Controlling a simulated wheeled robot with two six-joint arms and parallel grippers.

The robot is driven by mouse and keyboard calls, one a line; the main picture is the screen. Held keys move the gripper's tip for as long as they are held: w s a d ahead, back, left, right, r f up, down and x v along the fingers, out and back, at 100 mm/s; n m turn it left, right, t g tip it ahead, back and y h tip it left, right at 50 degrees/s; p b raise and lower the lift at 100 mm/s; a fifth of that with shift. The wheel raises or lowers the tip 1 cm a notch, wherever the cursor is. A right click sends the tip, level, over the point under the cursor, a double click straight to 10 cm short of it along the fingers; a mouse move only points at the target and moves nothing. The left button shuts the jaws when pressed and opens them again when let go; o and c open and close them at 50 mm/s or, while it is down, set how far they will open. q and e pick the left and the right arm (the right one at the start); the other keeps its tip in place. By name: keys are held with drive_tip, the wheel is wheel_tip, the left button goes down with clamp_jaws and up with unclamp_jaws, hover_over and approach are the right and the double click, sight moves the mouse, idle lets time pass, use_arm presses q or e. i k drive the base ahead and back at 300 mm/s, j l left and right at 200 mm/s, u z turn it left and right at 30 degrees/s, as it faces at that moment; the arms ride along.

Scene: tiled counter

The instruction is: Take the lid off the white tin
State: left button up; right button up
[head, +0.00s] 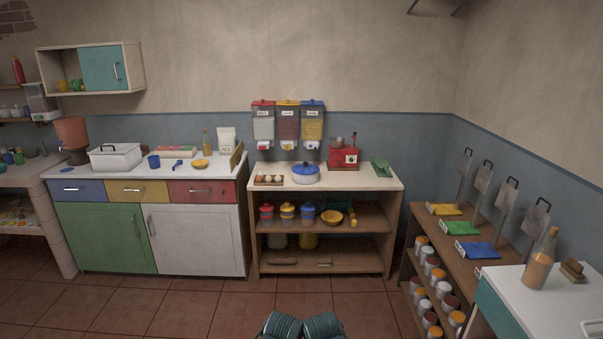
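A white rectangular tin (117,160) stands on the left part of the white counter, above the green door. Its lid (113,149) is on top and has a dark handle. I cannot see inside the tin. Neither of my grippers can be made out in the head view; only two teal ridged parts, which seem to be my own, show at the bottom edge, well away from the tin.
The white counter (190,178) also holds a blue mug (154,161), a yellow bowl (200,164) and a bottle. A white pot with a blue lid (305,173) stands on the middle counter. The tiled floor (190,305) in front is clear.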

sight(305, 168)
drive_tip(key=i, duration=1.85)
drive_tip(key=i+j+u, duration=0.1)
drive_tip(key=i, duration=0.7)
drive_tip(key=i+j+u, duration=0.15)
drive_tip(key=i, duration=0.65)
